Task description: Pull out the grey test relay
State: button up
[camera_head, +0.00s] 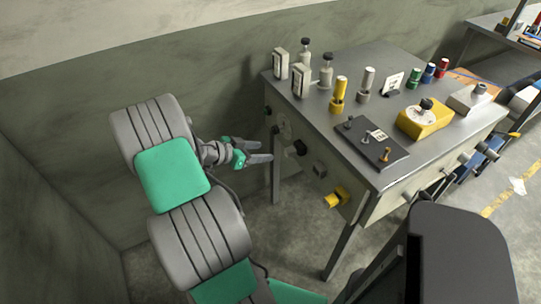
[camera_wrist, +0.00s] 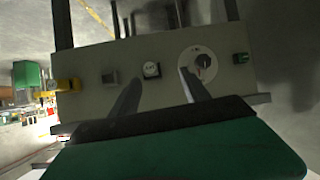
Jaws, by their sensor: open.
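My gripper (camera_head: 271,151) is open and empty, left of the bench's front panel (camera_head: 345,180) and apart from it. In the wrist view my gripper's two fingers (camera_wrist: 160,77) point at the panel, on either side of a black square-faced part with a pale label (camera_wrist: 151,70). That part shows as a black stub (camera_head: 297,148) in the head view. A small grey block (camera_head: 319,170) sits on the panel beside it, also in the wrist view (camera_wrist: 110,77), left of the fingers. A grey cylinder in a grey base (camera_head: 365,85) stands on the bench top. I cannot tell which grey part is the test relay.
The panel also bears a round dial (camera_wrist: 198,65), a green part (camera_wrist: 240,58) and a yellow fitting (camera_head: 336,197). The metal bench top (camera_head: 345,63) holds a yellow cylinder (camera_head: 339,94), a dark plate (camera_head: 371,143) and a yellow box (camera_head: 425,120). A wall stands behind my arm.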

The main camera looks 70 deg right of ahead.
aim_at(287, 151)
jog(key=shift+m+g, duration=0.6)
jog(key=x, duration=0.3)
jog(key=s+x, duration=0.1)
jog(key=x, duration=0.3)
jog(key=r+x, duration=0.1)
jog(key=x, duration=0.3)
jog(key=shift+s+a+p, duration=0.3)
jog(key=shift+a+p, duration=0.05)
grip_shut()
dwell(1.0)
